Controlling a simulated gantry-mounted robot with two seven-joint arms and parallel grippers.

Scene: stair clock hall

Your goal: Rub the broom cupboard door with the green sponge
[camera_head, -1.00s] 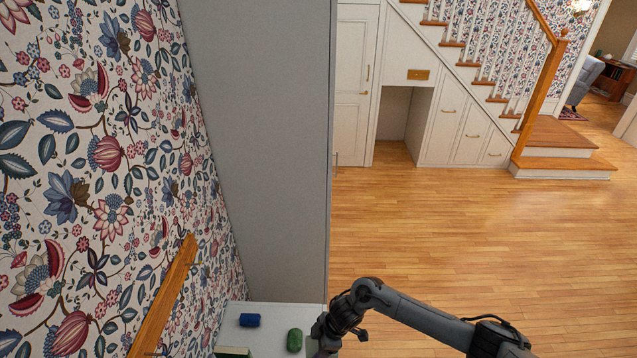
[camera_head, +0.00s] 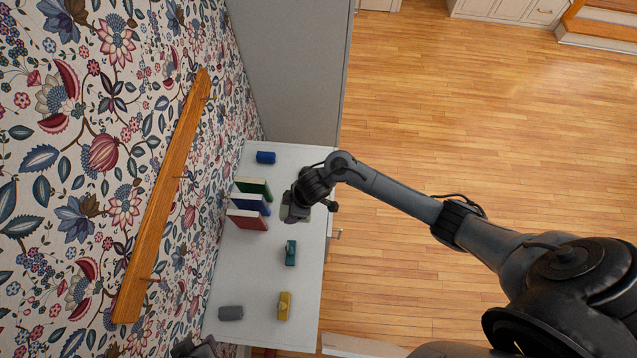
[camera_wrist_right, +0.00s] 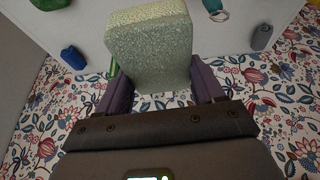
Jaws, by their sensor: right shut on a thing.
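My right gripper (camera_head: 295,210) is shut on a pale green sponge (camera_wrist_right: 150,48), which stands out between its two fingers in the wrist view. In the head view the gripper hangs over the right part of a white cabinet top (camera_head: 255,270), and its wrist hides much of the sponge. A tall grey cupboard (camera_head: 290,70) stands at the far end of the white top, apart from the sponge. I cannot tell whether it is the broom cupboard; its front is turned away from me. My left gripper is not recognisable in either view.
The top carries a blue item (camera_head: 265,157), upright books (camera_head: 250,205), a teal item (camera_head: 291,252), a yellow item (camera_head: 284,305) and a grey item (camera_head: 230,313). A dark green item (camera_wrist_right: 48,4) shows in the wrist view. A wooden rail (camera_head: 165,200) runs along the wall. Floor (camera_head: 440,110) is clear.

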